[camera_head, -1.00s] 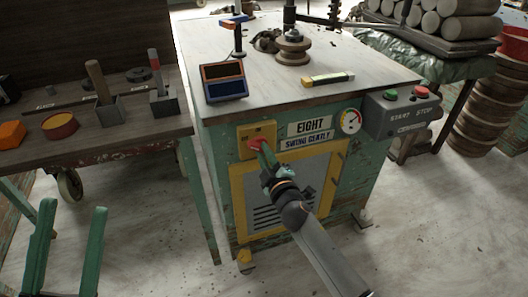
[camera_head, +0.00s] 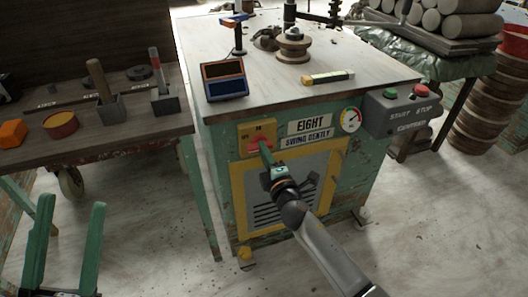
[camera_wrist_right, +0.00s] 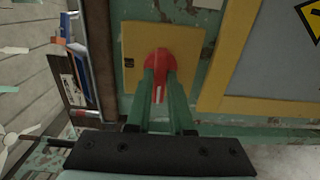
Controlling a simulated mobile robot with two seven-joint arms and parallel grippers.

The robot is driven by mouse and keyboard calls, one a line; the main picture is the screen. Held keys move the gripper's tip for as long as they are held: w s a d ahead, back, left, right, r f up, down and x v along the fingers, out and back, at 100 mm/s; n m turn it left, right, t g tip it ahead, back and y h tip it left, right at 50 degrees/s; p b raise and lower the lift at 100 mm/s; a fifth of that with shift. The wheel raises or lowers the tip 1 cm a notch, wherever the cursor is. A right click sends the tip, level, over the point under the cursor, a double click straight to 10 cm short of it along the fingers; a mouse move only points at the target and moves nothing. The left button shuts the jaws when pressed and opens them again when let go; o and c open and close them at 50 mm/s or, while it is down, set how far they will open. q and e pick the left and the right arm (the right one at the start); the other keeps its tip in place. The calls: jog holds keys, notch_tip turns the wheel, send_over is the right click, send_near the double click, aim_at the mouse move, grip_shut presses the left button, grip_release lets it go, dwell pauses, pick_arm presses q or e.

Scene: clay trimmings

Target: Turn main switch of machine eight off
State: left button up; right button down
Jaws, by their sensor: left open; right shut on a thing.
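Machine eight is a green cabinet with an "EIGHT" plate (camera_head: 309,124) on its front. Its main switch is a red knob (camera_head: 254,145) on a yellow plate (camera_head: 245,131) at the upper left of the front. In the right wrist view, the red knob (camera_wrist_right: 158,62) sits between the green fingers of my right gripper (camera_wrist_right: 161,85), on the yellow plate (camera_wrist_right: 131,40). My right gripper (camera_head: 264,152) is shut on the knob, and its fingers partly hide it. My left gripper (camera_head: 68,215) is open and empty at the lower left, away from the machine.
A grey start/stop box (camera_head: 402,109) with green and red buttons is at the cabinet's right corner. A gauge (camera_head: 350,120) is beside the name plate. A wooden bench (camera_head: 130,132) with tools stands at the left. The floor in front is clear.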

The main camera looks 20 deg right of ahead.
dwell(0.4)
jog(key=c, duration=0.8)
grip_release()
pick_arm(q)
jog(key=w+f+n+y, duration=0.1)
jog(key=w+f+n+y+p, duration=0.1)
jog(key=y, duration=0.1)
jog(key=shift+w+a+f, duration=0.2)
jog(key=shift+w+f, duration=0.05)
pick_arm(e)
jog(key=s, duration=1.2)
jog(key=shift+s+d, duration=0.2)
jog(key=shift+s, duration=0.1)
